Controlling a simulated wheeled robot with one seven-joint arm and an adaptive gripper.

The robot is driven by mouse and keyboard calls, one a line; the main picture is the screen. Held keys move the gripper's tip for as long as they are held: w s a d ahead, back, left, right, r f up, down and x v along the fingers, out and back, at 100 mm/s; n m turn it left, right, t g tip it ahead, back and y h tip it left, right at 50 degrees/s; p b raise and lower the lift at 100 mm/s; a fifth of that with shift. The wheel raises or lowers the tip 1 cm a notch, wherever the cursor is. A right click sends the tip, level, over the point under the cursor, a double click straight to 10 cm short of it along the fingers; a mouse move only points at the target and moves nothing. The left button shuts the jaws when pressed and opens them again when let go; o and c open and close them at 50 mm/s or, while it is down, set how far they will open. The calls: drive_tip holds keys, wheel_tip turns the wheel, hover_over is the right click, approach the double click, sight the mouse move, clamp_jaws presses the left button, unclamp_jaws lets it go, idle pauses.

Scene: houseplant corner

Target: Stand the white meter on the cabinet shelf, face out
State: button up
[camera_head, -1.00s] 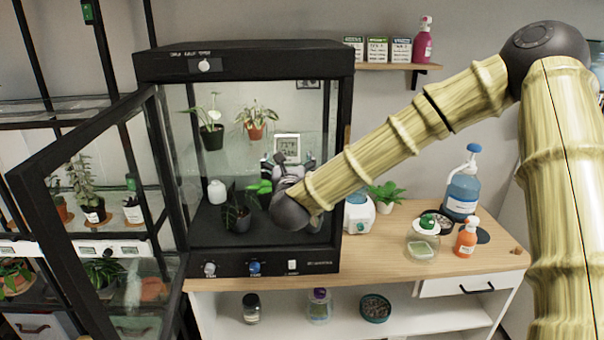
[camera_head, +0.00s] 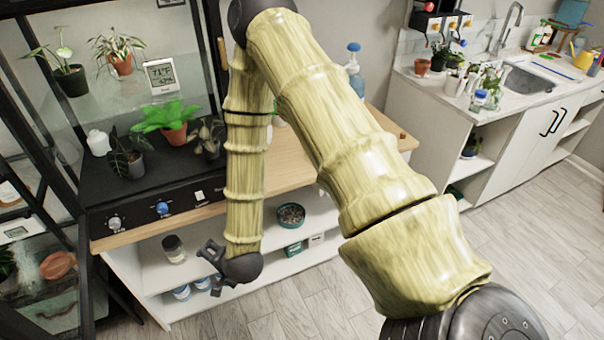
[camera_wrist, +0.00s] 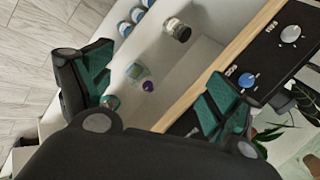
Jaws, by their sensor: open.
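The white meter (camera_head: 162,76) stands upright on the glass shelf (camera_head: 135,105) inside the black cabinet (camera_head: 200,178), in the head view. Its display faces out toward me and shows digits. My gripper (camera_head: 212,272) is outside the cabinet, low in front of the bench's under-shelf, well apart from the meter. In the wrist view my gripper (camera_wrist: 160,92) has its two fingers spread with nothing between them. The meter is not visible in the wrist view.
Two potted plants (camera_head: 70,76) share the glass shelf, left of the meter. Below are a green plant (camera_head: 170,116), dark plants and a white bottle (camera_head: 98,143). Jars and a round tin (camera_head: 291,216) sit on the under-shelf. The floor (camera_head: 505,240) at right is clear.

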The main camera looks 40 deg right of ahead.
drive_tip(key=s+d+f+n+g, duration=0.2)
drive_tip(key=s+f+n, duration=0.2)
drive_tip(key=s, duration=0.5)
drive_tip(key=s+d+f+n+g, duration=0.1)
drive_tip(key=s+f+n+g, duration=0.2)
drive_tip(key=s+n, duration=0.3)
drive_tip(key=s+d+f+n+g, duration=0.2)
drive_tip(key=s+f+n+g, duration=0.1)
drive_tip(key=s, duration=1.1)
wheel_tip(320, 180, down, 2)
drive_tip(key=shift+d+f+n+h, duration=0.15)
drive_tip(key=shift+d+n+h, duration=0.2)
drive_tip(key=shift+n, duration=0.55)
